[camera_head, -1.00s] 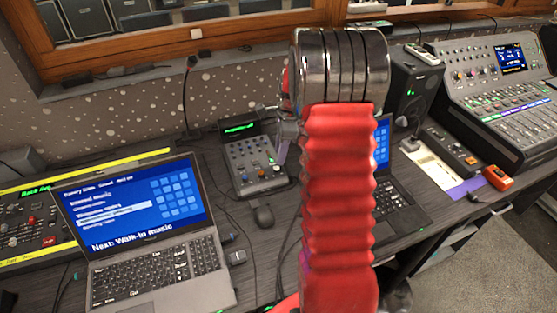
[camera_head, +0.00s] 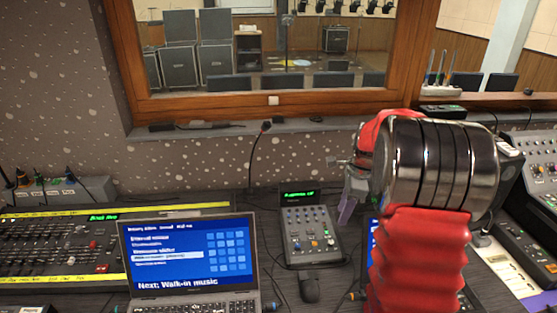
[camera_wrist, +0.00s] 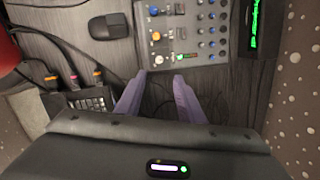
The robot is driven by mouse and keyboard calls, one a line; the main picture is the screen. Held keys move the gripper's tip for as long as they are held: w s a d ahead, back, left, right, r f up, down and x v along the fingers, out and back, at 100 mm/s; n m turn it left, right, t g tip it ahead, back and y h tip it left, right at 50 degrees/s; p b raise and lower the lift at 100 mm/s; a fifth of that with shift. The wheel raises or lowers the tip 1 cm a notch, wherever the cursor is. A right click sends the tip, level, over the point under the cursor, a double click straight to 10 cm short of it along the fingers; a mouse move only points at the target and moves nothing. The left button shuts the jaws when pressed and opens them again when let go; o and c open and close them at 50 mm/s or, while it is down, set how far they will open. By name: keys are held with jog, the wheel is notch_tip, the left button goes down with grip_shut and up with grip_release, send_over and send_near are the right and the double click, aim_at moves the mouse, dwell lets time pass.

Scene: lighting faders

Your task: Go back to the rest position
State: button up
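My gripper (camera_head: 348,208) is right of the small fader console (camera_head: 308,236) in the head view, partly hidden by my own arm. In the wrist view my gripper (camera_wrist: 160,76) shows two purple fingers with a clear gap between them and nothing held. The fingertips appear just off the near edge of the small console (camera_wrist: 182,30), with its knobs and faders beyond them. I cannot tell the exact height above the desk.
A laptop (camera_head: 190,262) reading "Next: Walk-in music" stands left of the console. A mouse (camera_head: 309,288) lies in front of it. A long mixer (camera_head: 60,248) is far left, another mixer (camera_head: 535,165) far right. A window (camera_head: 275,60) is behind.

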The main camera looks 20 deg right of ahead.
jog(key=s+a+r+n+t, duration=0.1)
jog(key=s+a+r+n, duration=0.3)
jog(key=s+a+n, duration=0.3)
jog(key=s+a+r+n+t, duration=0.2)
jog(key=s+a+r+n, duration=0.2)
jog(key=s+a+n, duration=0.4)
jog(key=s+a+r+n+t+h, duration=0.1)
jog(key=s+a+r+n, duration=0.3)
jog(key=a, duration=0.9)
jog(key=s+n, duration=0.3)
jog(key=n, duration=0.1)
jog(key=shift+s+r+n, duration=0.2)
jog(key=shift+s+n, duration=0.05)
jog(key=shift+n, duration=0.15)
jog(key=shift+a, duration=0.1)
